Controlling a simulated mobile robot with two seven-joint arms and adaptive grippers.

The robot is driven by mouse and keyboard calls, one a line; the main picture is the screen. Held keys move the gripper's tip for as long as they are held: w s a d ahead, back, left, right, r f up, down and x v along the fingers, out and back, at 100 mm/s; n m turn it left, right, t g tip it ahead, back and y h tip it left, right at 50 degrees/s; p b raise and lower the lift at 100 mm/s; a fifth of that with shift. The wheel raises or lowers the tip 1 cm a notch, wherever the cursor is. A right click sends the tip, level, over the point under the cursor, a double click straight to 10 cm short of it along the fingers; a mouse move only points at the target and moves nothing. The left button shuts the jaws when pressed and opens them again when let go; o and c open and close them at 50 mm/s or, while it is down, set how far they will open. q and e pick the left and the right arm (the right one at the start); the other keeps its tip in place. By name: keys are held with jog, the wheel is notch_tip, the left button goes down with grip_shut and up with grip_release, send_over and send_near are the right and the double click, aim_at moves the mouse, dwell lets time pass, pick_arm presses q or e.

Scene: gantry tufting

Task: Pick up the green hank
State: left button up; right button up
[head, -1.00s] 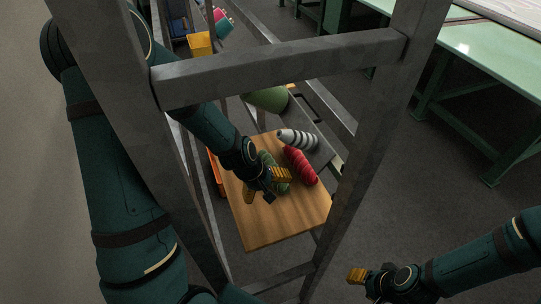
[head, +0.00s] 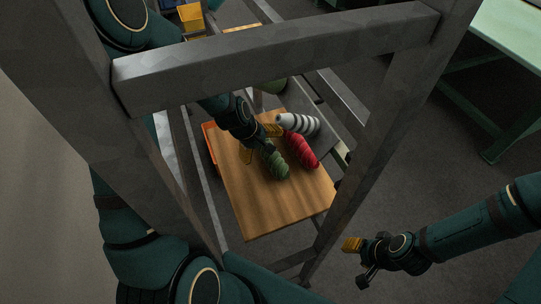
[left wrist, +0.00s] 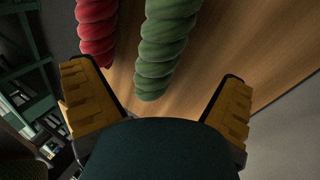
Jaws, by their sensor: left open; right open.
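The green hank (head: 276,162) lies on a wooden board (head: 240,205) in the head view, left of the red hank (head: 301,150). My left gripper (head: 259,156) is open and empty at the far-left end of the green hank, which its wrist partly covers. In the left wrist view, the near end of the green hank (left wrist: 163,50) shows between the open yellow fingers, with gaps on both sides. The red hank (left wrist: 97,30) ends close to the left finger. My right gripper (head: 358,262) is open and empty at lower right, well away from the board.
Grey frame bars (head: 275,50) cross in front of the board, and a post stands on each side. An orange bin (head: 209,140) shows at the board's left edge. A green table (head: 510,40) stands at upper right.

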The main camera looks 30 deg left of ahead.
pick_arm(q)
jog(key=shift+b+x, duration=0.6)
jog(key=shift+x, duration=2.1)
jog(key=shift+s+d, duration=0.15)
jog(key=shift+s, duration=0.05)
jog(key=c, duration=1.4)
jog(key=shift+c, duration=0.2)
